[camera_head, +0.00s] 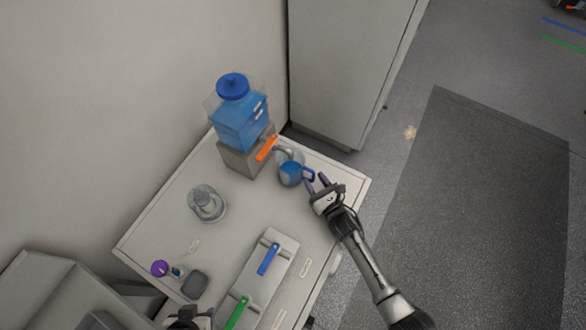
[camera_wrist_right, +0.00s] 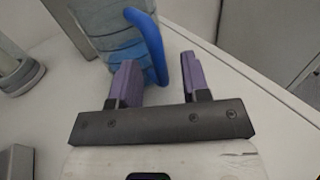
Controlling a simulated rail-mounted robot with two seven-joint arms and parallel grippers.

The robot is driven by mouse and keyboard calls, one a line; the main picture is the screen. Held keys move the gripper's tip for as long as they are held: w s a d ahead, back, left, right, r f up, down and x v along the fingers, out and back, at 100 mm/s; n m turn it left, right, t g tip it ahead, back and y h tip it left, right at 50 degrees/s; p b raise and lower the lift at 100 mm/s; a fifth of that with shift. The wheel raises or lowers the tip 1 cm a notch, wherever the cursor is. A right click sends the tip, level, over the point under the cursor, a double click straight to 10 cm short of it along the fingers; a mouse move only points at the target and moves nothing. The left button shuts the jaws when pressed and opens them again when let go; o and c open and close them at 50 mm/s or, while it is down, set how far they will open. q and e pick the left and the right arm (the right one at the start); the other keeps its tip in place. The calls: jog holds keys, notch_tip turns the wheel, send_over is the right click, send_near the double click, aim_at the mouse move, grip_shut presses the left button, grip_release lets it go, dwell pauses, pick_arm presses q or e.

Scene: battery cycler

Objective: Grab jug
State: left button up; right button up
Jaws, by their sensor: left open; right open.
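The jug (camera_head: 290,174) is clear with blue contents and a blue handle. It stands upright near the table's far right corner, beside the dispenser. In the right wrist view the jug (camera_wrist_right: 118,42) is at the top, its blue handle (camera_wrist_right: 150,45) showing between the two purple fingers. My right gripper (camera_head: 317,181) is open at the handle side of the jug; I cannot tell whether a finger touches it. The right wrist view also shows the open fingers of this gripper (camera_wrist_right: 158,62). My left gripper (camera_head: 188,316) is at the bottom edge, partly cut off, away from the jug.
A blue water dispenser (camera_head: 241,120) with an orange lever stands behind the jug. A glass vessel (camera_head: 206,203), a purple-topped item (camera_head: 160,268) and a tray with blue and green handles (camera_head: 262,280) share the table (camera_head: 165,227). A cabinet (camera_head: 345,70) stands behind.

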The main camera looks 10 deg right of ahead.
jog(key=shift+x, duration=0.8)
jog(key=shift+c, duration=0.3)
grip_shut()
